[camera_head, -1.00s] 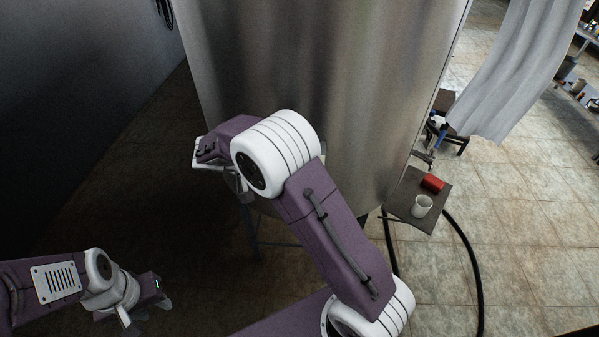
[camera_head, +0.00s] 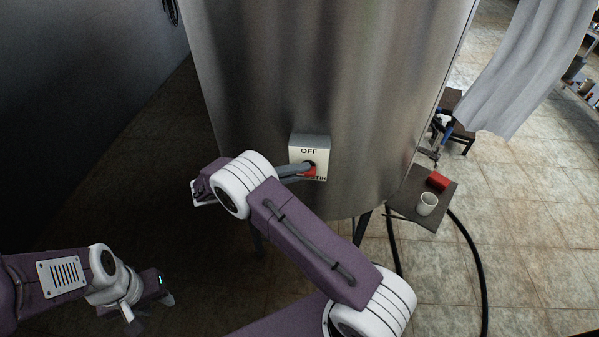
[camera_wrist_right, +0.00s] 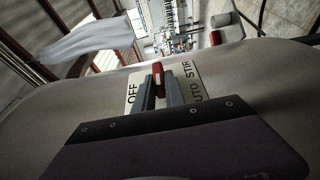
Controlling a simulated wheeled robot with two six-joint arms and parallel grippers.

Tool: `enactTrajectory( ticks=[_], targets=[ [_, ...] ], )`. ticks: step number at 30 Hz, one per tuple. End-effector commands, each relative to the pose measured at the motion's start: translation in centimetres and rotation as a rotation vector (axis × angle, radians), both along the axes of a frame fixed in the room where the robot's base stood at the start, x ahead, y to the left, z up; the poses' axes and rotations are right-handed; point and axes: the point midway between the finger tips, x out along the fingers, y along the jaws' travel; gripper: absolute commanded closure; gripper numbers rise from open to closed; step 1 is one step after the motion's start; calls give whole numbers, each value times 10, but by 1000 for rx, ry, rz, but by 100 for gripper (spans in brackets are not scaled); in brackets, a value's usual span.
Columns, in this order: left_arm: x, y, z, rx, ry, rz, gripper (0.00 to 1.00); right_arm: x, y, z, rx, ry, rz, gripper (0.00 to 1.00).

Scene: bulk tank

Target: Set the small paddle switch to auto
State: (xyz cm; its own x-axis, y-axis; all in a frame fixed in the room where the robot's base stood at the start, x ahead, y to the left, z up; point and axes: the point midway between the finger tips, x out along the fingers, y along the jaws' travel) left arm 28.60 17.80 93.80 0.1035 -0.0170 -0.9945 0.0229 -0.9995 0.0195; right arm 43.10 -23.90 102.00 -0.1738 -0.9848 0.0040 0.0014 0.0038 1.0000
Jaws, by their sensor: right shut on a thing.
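The switch panel (camera_head: 310,142) is a pale plate on the front of the steel tank (camera_head: 330,70). Its OFF label is at the top in the head view, with STIR partly covered lower down. In the right wrist view the panel (camera_wrist_right: 133,95) shows OFF, a partly hidden AUTO, and STIR. The red paddle (camera_wrist_right: 158,70) stands between the fingertips of my right gripper (camera_wrist_right: 159,82), which is shut on it. The right gripper (camera_head: 303,171) also reaches the panel in the head view. The paddle's exact setting is unclear. My left gripper (camera_head: 149,310) is open, empty and low at left.
A small side table (camera_head: 405,199) at the tank's right holds a red block (camera_head: 437,181) and a white cup (camera_head: 427,204). A black hose (camera_head: 476,260) runs over the tiled floor. A grey curtain (camera_head: 520,75) hangs at upper right.

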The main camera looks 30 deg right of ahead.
Motion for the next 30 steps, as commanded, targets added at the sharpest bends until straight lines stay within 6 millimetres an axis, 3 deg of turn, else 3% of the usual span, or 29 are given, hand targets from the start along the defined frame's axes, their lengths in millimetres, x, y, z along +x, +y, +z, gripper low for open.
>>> enactTrajectory(
  ticks=[17, 18, 20, 30],
  targets=[
    [0, 0, -2, 0, 0, 0, 64, 0, 0, -1, -26, 17, 1, 100],
    [0, 0, -2, 0, 0, 0, 64, 0, 0, -1, -26, 17, 1, 83],
    [0, 0, -2, 0, 0, 0, 64, 0, 0, -1, -26, 17, 1, 66],
    [0, 0, -2, 0, 0, 0, 64, 0, 0, -1, -25, 18, 0, 64]
  ],
)
